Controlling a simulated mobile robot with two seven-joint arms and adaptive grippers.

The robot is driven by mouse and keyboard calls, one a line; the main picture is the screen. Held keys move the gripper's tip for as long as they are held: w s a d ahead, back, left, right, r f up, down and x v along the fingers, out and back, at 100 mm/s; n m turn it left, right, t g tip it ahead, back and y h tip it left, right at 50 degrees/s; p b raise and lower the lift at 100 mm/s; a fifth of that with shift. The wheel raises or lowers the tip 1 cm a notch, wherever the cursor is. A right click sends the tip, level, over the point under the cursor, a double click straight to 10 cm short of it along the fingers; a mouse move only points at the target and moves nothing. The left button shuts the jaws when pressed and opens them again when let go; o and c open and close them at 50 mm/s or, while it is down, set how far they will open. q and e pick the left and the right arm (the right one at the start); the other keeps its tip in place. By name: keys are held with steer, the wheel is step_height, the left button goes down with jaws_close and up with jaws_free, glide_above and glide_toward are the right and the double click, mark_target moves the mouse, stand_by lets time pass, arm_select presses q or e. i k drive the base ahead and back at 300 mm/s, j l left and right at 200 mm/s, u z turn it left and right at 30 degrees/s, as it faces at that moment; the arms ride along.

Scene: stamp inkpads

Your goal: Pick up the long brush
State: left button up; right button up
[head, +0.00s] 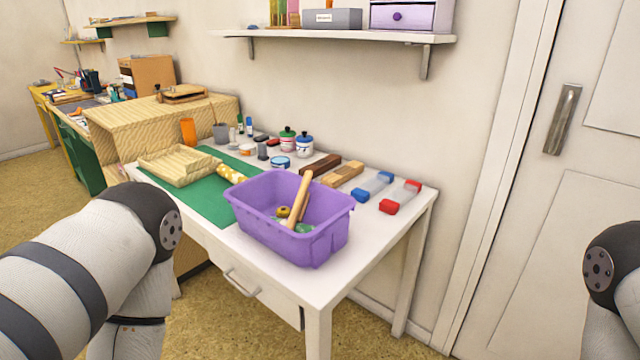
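A long light-wood handle (300,198) leans tilted in the purple basket (326,245), its top end above the rim. Its lower end is hidden among small items, so I cannot tell whether it is the long brush. A dark brown long piece (320,165) and a tan wooden long piece (343,174) lie side by side on the table behind the basket; either could be a brush, but bristles are not clear. My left arm shows at the left and part of my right arm at the right edge. Neither gripper is in view.
The white table (378,247) also holds a green mat (205,201), a wooden tray (180,165), small jars and inkpads with blue (372,186) and red (400,197) parts. A wall shelf (340,37) hangs above. A door (540,210) stands right of the table.

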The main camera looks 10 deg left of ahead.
mark_target(301, 203)
steer(key=i+j+z, duration=0.2)
steer(key=j+z, duration=0.25)
steer(key=j, duration=0.35)
steer(key=j+z, duration=0.4)
steer(key=j, duration=0.4)
steer(key=j+z, duration=0.45)
steer(key=j, duration=0.4)
